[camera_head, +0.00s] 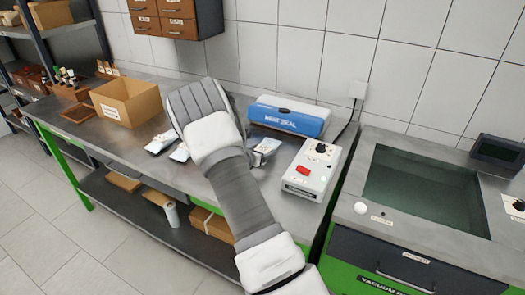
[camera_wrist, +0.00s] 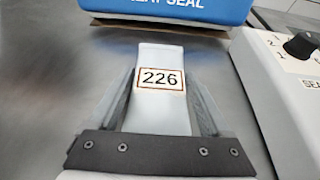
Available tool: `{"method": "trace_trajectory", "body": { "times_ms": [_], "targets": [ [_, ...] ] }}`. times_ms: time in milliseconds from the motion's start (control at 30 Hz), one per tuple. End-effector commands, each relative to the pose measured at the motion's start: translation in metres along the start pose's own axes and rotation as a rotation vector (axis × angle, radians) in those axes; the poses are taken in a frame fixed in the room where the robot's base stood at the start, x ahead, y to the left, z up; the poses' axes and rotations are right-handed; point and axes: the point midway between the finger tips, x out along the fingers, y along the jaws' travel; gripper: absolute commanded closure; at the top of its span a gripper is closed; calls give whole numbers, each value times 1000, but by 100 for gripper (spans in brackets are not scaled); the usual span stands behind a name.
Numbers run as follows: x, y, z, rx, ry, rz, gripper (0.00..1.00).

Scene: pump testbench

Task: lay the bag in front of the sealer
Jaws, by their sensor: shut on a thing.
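The bag (camera_wrist: 162,112) is pale white with a label reading 226. In the wrist view it lies lengthwise between the two fingers of my gripper (camera_wrist: 160,92), which is shut on it. Its far end points at the front of the blue sealer (camera_wrist: 170,10), with a short gap of bare bench between them. In the head view the blue heat sealer (camera_head: 288,116) stands against the wall, and my gripper is mostly hidden behind my arm, just in front of it. I cannot tell whether the bag touches the bench.
A white control box (camera_head: 312,170) with a red switch and black knob stands right of the sealer. Two more pale pouches (camera_head: 161,142) lie left of my arm. A cardboard box (camera_head: 127,101) stands farther left. The bench (camera_wrist: 80,80) left of the bag is clear.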

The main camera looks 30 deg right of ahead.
Motion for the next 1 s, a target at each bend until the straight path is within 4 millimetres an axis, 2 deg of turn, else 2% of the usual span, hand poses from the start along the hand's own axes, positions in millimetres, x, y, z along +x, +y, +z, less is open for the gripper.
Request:
{"method": "trace_trajectory", "body": {
  "times_ms": [233, 267, 333, 700, 867, 1000],
  "targets": [
    [1, 0, -2, 1, -2, 1, 86],
    [1, 0, -2, 0, 0, 1, 14],
    [0, 0, -2, 0, 0, 0, 2],
    [-2, 0, 3, 0, 0, 1, 0],
    [-30, 2, 1, 0, 1, 4, 0],
    [-62, 2, 1, 1, 1, 5, 0]
  ]
}}
